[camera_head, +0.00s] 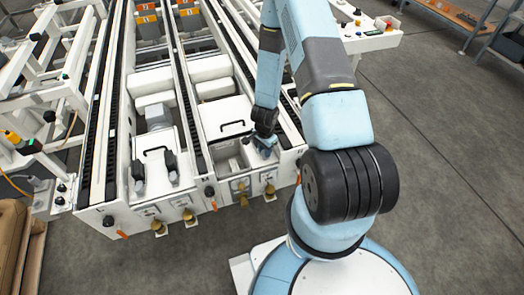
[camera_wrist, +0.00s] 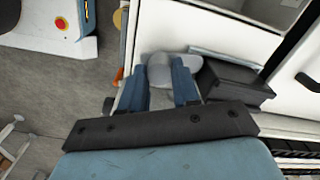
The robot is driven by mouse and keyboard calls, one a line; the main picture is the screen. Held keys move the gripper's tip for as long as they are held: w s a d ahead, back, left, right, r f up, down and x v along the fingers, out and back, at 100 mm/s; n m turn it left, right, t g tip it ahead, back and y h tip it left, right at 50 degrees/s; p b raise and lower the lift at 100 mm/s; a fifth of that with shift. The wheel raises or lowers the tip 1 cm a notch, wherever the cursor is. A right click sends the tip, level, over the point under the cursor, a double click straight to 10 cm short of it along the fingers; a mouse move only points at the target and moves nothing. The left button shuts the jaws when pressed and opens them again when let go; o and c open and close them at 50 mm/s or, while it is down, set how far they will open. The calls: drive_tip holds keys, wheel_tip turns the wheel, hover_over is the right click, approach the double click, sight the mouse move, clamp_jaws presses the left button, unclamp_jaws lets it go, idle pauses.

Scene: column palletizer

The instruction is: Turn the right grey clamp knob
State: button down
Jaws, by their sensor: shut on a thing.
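My gripper (camera_wrist: 160,82) is shut on the right grey clamp knob (camera_wrist: 160,68), whose rounded light grey top shows between the two blue fingers in the wrist view. The lower part of the knob is hidden by the fingers. In the head view my gripper (camera_head: 265,147) is low at the front end of the right lane, near its right wall. The knob cannot be made out there. A dark block (camera_wrist: 235,84) lies close to the right of the fingers in the wrist view.
A white panel with a black handle (camera_head: 233,125) lies behind my gripper in the right lane. The left lane holds two dark upright clamps (camera_head: 138,172). Brass-coloured fittings (camera_head: 240,187) line the front. A control panel with a red button (camera_wrist: 61,23) stands apart; grey floor is clear at right.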

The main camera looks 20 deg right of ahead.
drive_tip(key=shift+a+m, duration=0.15)
drive_tip(key=shift+m, duration=0.95)
drive_tip(key=c, duration=0.8)
unclamp_jaws()
drive_tip(key=shift+r, duration=6.85)
